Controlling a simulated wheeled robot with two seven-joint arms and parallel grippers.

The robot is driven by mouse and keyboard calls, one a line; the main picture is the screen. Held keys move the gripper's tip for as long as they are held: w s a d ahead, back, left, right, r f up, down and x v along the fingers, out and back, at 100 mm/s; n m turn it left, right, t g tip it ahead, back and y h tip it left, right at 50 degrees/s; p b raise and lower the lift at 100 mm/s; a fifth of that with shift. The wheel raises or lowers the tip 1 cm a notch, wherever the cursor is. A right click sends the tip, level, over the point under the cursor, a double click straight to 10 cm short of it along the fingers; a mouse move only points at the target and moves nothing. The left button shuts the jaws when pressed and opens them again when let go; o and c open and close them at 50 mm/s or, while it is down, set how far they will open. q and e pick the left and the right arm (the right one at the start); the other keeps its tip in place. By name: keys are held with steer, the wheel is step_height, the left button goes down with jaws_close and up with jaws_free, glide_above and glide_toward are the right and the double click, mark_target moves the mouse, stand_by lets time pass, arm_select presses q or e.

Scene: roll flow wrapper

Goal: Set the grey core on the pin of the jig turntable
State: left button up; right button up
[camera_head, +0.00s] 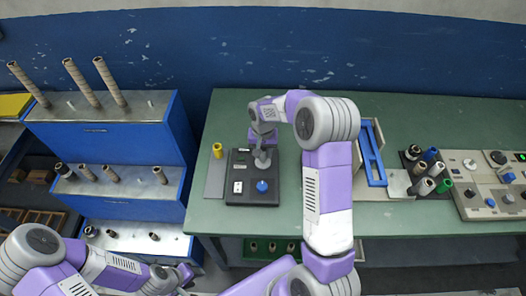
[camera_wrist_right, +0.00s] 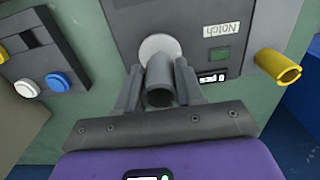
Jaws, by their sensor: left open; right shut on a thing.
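My right gripper (camera_head: 263,152) is over the dark jig (camera_head: 252,192). In the right wrist view my right gripper (camera_wrist_right: 160,85) is shut on the grey core (camera_wrist_right: 160,97), a short tube with its open end towards the camera. A pale round disc (camera_wrist_right: 159,46), apparently the turntable, shows just beyond the core and is partly covered by it. The pin is not visible, and I cannot tell whether the core touches the disc. My left gripper (camera_head: 185,276) is open and empty at the bottom left, well away from the jig.
A yellow cup (camera_head: 217,150) stands left of the jig; it also shows in the right wrist view (camera_wrist_right: 278,66). A blue frame (camera_head: 373,160), several rolls (camera_head: 425,186) and a control panel (camera_head: 487,184) are to the right. A blue stepped rack (camera_head: 110,140) is left.

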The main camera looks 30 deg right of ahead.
steer(key=shift+f, duration=0.15)
steer(key=shift+f+b, duration=0.65)
steer(key=shift+f, duration=0.1)
steer(key=shift+f, duration=0.3)
stand_by(0.4)
steer(key=o, duration=1.6)
steer(key=shift+r, duration=0.1)
steer(key=shift+r+p, duration=2.75)
steer(key=shift+r, duration=1.25)
